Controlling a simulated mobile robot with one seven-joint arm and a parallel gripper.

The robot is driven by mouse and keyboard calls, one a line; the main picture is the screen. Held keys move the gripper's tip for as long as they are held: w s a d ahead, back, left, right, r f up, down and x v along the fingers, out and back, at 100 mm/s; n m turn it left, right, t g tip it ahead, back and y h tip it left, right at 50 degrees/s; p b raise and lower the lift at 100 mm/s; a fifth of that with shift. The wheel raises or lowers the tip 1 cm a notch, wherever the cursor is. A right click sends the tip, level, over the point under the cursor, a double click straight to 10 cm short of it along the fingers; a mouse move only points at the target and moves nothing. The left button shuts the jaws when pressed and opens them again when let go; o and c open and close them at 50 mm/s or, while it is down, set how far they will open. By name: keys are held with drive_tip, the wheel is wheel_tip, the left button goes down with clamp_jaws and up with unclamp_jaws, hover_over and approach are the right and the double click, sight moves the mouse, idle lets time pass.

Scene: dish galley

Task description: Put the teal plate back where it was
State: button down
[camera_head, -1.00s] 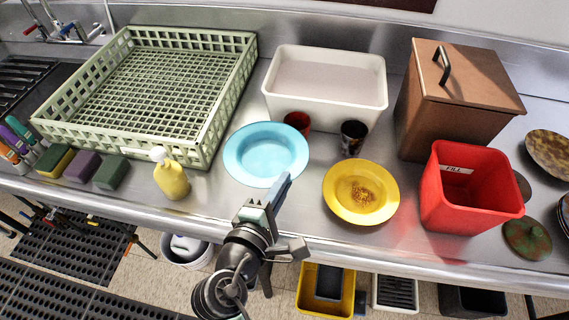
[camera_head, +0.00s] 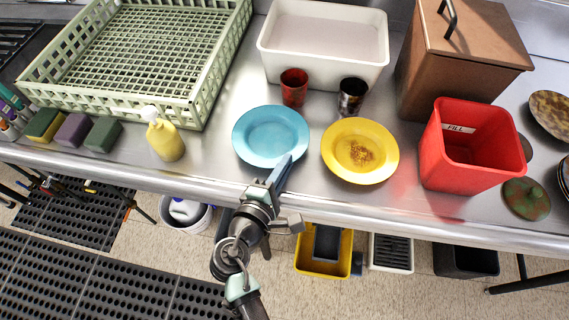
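The teal plate (camera_head: 268,135) lies on the steel counter between the yellow soap bottle and the yellow plate. My gripper (camera_head: 281,175) is at the front edge of the counter, its tip over or against the near right rim of the teal plate. The fingers are seen from above and behind, and I cannot tell whether they are apart or closed, or whether they touch the rim. The yellow plate (camera_head: 345,165), with brown food residue in its middle, lies just right of the teal plate.
A green dish rack (camera_head: 196,104) stands at the left, with the yellow soap bottle (camera_head: 165,141) before it. A red cup (camera_head: 293,88), a dark cup (camera_head: 352,97) and a white tub (camera_head: 322,73) stand behind the plates. A red bin (camera_head: 462,175) and brown box (camera_head: 470,65) are at the right.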

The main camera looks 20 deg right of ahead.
drive_tip(key=shift+f, duration=0.15)
drive_tip(key=c, duration=1.3)
unclamp_jaws()
